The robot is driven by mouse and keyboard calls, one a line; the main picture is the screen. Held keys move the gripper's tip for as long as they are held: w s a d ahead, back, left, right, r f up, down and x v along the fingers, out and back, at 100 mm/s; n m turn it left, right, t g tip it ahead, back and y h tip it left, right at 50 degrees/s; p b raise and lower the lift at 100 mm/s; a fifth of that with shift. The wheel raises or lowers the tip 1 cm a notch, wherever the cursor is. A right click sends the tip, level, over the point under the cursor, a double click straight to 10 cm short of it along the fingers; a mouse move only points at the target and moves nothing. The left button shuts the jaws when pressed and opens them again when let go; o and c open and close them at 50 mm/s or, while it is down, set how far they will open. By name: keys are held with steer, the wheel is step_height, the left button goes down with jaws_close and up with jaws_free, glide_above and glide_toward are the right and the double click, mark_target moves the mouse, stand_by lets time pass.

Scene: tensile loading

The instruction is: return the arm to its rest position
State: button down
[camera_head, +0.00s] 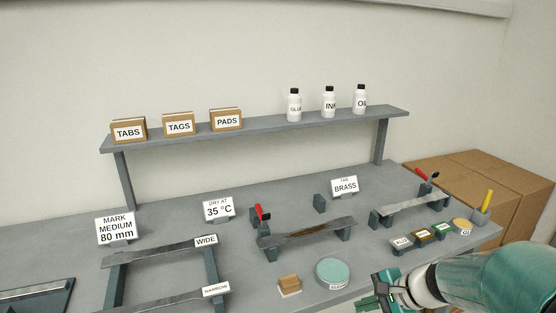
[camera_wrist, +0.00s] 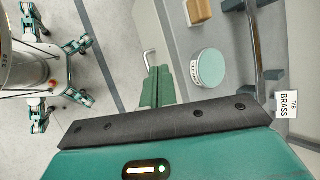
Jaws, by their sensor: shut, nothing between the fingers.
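My gripper (camera_head: 378,291) is at the lower right of the head view, by the bench's front edge and to the right of a round green-topped tub (camera_head: 332,271). In the wrist view my gripper's green fingers (camera_wrist: 158,87) are together with nothing between them. The tub also shows there (camera_wrist: 208,68), beside the fingers and apart from them. My green arm link covers the lower right corner of the head view.
The grey bench (camera_head: 185,232) holds a clamped strip (camera_head: 308,232), a second fixture (camera_head: 412,204), a tan block (camera_head: 289,284) and several labelled pads. A shelf (camera_head: 260,124) with boxes and bottles stands behind. Open floor (camera_wrist: 95,15) shows in the wrist view.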

steer(key=s+a+r+n+h, duration=0.2)
steer(key=s+r+n+h, duration=0.1)
steer(key=s+r+n, duration=0.3)
steer(key=s+a+r+n+t+h, duration=0.1)
steer(key=s+a+r+n+h, duration=0.1)
steer(key=s+r+n, duration=0.4)
steer(key=shift+s+r+n+h, duration=0.25)
steer(key=shift+s+n+h, duration=0.6)
steer(key=shift+s, duration=0.25)
